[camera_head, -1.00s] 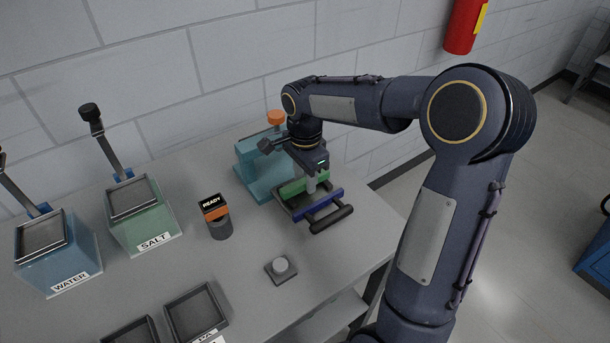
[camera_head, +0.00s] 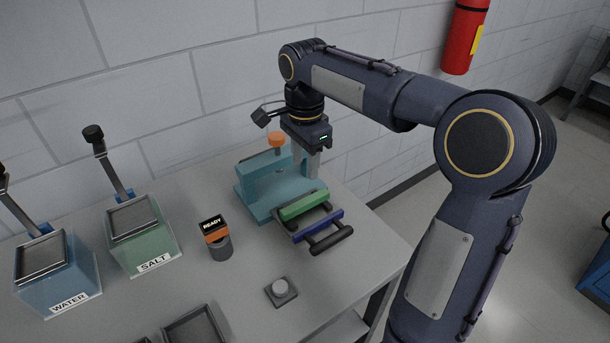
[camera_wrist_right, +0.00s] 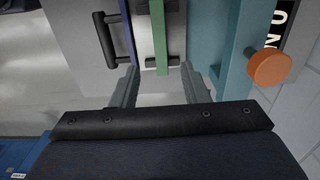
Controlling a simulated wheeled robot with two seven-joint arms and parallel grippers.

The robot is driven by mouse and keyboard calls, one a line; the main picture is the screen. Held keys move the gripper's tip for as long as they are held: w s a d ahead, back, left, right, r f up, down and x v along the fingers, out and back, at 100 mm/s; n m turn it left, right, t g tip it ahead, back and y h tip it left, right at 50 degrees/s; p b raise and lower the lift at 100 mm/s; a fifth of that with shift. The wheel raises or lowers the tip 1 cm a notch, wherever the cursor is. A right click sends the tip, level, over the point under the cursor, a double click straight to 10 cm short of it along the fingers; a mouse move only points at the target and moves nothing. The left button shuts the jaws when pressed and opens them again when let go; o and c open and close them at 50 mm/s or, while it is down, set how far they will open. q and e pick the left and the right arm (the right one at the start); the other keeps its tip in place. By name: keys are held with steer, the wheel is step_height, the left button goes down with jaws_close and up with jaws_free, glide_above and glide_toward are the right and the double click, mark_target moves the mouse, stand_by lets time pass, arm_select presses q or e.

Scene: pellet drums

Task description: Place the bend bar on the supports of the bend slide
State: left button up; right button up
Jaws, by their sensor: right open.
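The green bend bar (camera_head: 304,205) lies across the bend slide, near the teal press; I cannot tell exactly how its ends rest on the supports. The bend slide (camera_head: 319,222) has a blue front strip and a black handle at its outer end. My right gripper (camera_head: 304,165) is open and empty above the bar, apart from it. In the right wrist view the bar (camera_wrist_right: 159,38) runs up the picture beyond the gap between the open fingers (camera_wrist_right: 162,85). My left gripper is out of view.
The teal press (camera_head: 262,188) with an orange knob (camera_head: 277,139) stands right behind the slide. A READY display (camera_head: 215,236) and a button (camera_head: 281,289) stand on the table. WATER (camera_head: 60,275) and SALT (camera_head: 143,243) bins stand at left. Bare tabletop lies between.

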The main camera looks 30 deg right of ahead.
steer(key=s+a+f+n+t+y, duration=0.2)
steer(key=s+n, duration=0.5)
steer(key=s, duration=0.4)
steer(key=s+a+f+n+t+y, duration=0.1)
steer(key=s+a+f+n+t, duration=0.2)
steer(key=s+n, duration=0.5)
steer(key=s+a+f, duration=0.1)
steer(key=s+a, duration=0.1)
steer(key=s, duration=0.1)
steer(key=shift+a+f+n+t+y, duration=0.15)
steer(key=shift+f+n+t+y, duration=0.15)
steer(key=shift+f+y, duration=0.1)
steer(key=shift+s, duration=0.1)
